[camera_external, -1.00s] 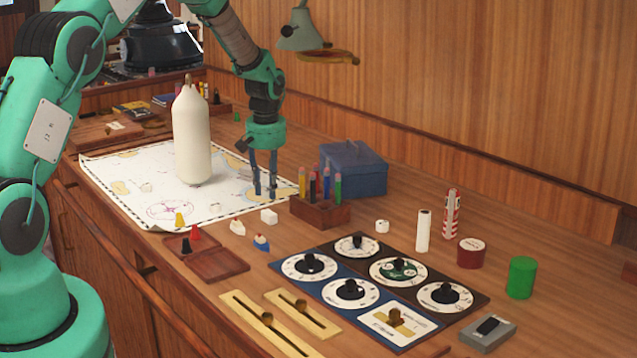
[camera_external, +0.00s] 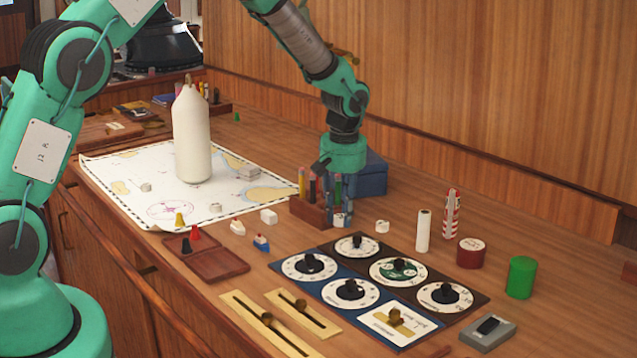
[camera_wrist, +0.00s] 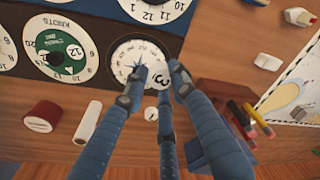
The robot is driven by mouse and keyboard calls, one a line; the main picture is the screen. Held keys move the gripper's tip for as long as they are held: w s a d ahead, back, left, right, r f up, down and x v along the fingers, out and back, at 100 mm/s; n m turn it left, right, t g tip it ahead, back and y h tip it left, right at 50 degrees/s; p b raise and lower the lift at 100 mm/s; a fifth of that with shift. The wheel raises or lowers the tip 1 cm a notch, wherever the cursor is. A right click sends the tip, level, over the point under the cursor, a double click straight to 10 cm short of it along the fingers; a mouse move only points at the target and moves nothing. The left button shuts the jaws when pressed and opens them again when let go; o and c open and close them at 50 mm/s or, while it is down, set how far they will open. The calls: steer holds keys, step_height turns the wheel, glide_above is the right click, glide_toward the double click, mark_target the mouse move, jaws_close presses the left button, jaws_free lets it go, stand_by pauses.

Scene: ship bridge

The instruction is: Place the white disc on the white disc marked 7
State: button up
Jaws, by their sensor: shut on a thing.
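My gripper (camera_external: 341,212) is shut on a small white disc (camera_external: 341,219), held low above the desk in front of the pencil block. In the wrist view the held white disc (camera_wrist: 158,76) shows a black 3 between the fingertips of my gripper (camera_wrist: 157,84). Another small white disc (camera_external: 382,226) stands on the desk just right of my gripper. It also shows in the wrist view (camera_wrist: 151,114), below the fingertips; its mark is too small to read. More small pale discs (camera_external: 146,187) lie on the chart.
A pencil block (camera_external: 318,213) and a blue box (camera_external: 371,178) stand close to my gripper. A dial panel (camera_external: 377,287), a white cylinder (camera_external: 423,231) and a striped cylinder (camera_external: 451,214) are to the right. A tall white bottle (camera_external: 191,135) stands on the chart (camera_external: 120,165).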

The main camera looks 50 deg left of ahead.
steer(key=shift+w, duration=0.1)
stand_by(0.3)
steer(key=p, duration=0.1)
glide_above(383, 223)
steer(key=shift+f, duration=0.75)
steer(key=shift+f, duration=1.7)
steer(key=shift+f, duration=0.15)
steer(key=o, duration=1.1)
